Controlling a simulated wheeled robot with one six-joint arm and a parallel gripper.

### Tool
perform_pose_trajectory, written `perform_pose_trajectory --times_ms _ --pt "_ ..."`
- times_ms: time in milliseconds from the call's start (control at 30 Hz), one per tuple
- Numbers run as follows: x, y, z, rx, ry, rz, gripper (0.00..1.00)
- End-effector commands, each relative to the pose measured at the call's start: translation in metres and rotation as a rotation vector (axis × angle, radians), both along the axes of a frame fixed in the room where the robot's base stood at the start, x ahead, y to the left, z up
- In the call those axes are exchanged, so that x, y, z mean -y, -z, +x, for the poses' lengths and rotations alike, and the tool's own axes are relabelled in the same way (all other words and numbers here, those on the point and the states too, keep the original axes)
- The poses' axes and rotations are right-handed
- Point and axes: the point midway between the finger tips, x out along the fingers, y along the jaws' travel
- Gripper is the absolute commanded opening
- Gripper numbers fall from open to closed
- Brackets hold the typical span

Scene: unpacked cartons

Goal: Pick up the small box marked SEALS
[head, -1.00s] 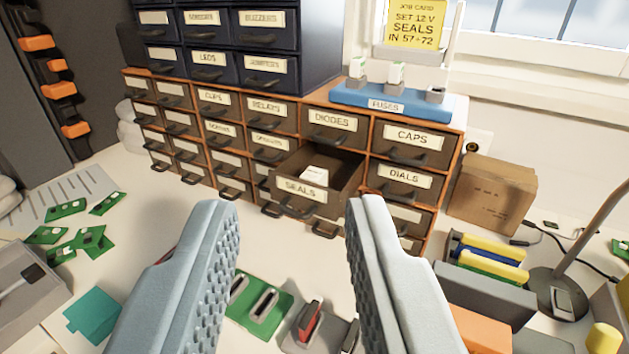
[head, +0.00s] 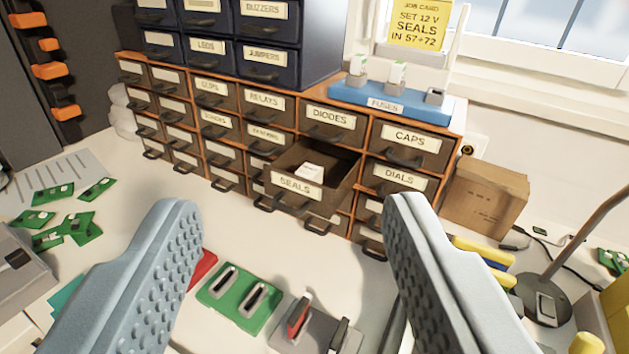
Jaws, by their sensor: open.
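A drawer labelled SEALS (head: 295,185) stands pulled out of the brown drawer cabinet with orange edges. A small white box (head: 311,172) lies inside it towards the front; its marking is too small to read. My gripper (head: 292,215) is open and empty, its two grey ridged fingers wide apart in the foreground. The drawer and the box show between and beyond the fingertips, and nothing touches the fingers.
A green block with two slots (head: 238,300) and a grey holder (head: 317,333) stand on the bench below the drawer. A blue FUSES rack (head: 390,101) sits on the cabinet. A cardboard carton (head: 484,198) and a lamp stand at right. Green circuit boards (head: 75,230) lie at left.

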Motion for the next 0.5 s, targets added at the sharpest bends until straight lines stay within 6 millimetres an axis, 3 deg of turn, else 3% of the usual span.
perform_pose_trajectory --times_ms 167,500 --pt "-0.003 -0.005 0.031 -0.114 -0.037 -0.249 0.53" --pt "-0.006 -0.008 0.104 -0.389 -0.248 -0.906 0.53"
